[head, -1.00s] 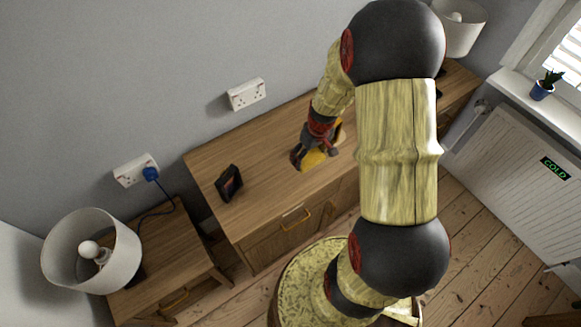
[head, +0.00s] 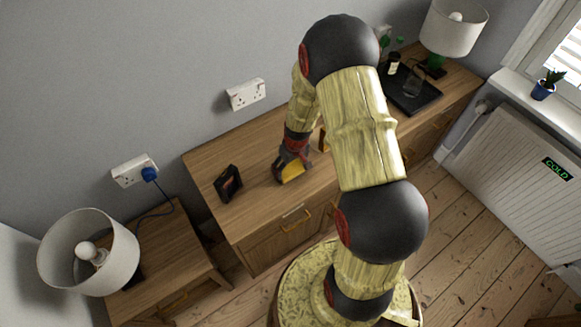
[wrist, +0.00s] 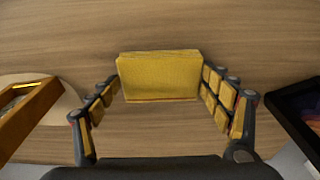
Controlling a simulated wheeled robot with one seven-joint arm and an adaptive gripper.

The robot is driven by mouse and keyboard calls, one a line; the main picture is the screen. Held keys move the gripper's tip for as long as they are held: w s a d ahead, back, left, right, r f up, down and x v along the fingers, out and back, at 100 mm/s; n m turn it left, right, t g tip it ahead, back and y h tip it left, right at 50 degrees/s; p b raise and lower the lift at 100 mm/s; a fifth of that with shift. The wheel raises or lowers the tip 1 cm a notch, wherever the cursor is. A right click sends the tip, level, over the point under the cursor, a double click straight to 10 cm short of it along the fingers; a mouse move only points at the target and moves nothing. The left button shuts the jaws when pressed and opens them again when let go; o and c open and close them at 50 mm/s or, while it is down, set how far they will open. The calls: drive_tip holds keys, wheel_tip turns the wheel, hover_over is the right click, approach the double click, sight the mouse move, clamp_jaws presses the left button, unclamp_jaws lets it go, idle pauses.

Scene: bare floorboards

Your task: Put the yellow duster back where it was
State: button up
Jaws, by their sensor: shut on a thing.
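The yellow duster (wrist: 160,76) is a yellow block in the middle of the wrist view, between the two fingers of my gripper (wrist: 162,92). My gripper is shut on it. In the head view my gripper (head: 284,172) is over the left half of the wooden cabinet top (head: 250,146), and the duster shows as a yellow patch (head: 293,170) at its fingers. I cannot tell whether the duster touches the wood.
A small black frame (head: 228,183) stands left of my gripper; it also shows at right in the wrist view (wrist: 299,110). A wooden-framed item (wrist: 28,112) stands on the other side. A black tray (head: 408,97) with glassware is at the far right, near a lamp (head: 454,27).

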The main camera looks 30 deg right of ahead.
drive_tip(key=o, duration=1)
wheel_tip(320, 180, up, 12)
drive_tip(key=s+p, duration=0.2)
wheel_tip(320, 180, up, 9)
hover_over(293, 171)
drive_tip(key=a, duration=0.3)
drive_tip(key=s+a+r+t, duration=0.25)
drive_tip(key=a+r, duration=0.25)
drive_tip(key=r, duration=0.4)
drive_tip(key=s+a+r, duration=0.3)
drive_tip(key=s+r, duration=0.3)
drive_tip(key=s, duration=0.2)
drive_tip(key=s+a+r+t, duration=0.1)
drive_tip(key=s+a+r, duration=0.2)
drive_tip(key=s+r, duration=0.3)
drive_tip(key=shift+s+a+r, duration=0.2)
drive_tip(key=shift+s+r, duration=0.2)
drive_tip(key=shift+s, duration=0.45)
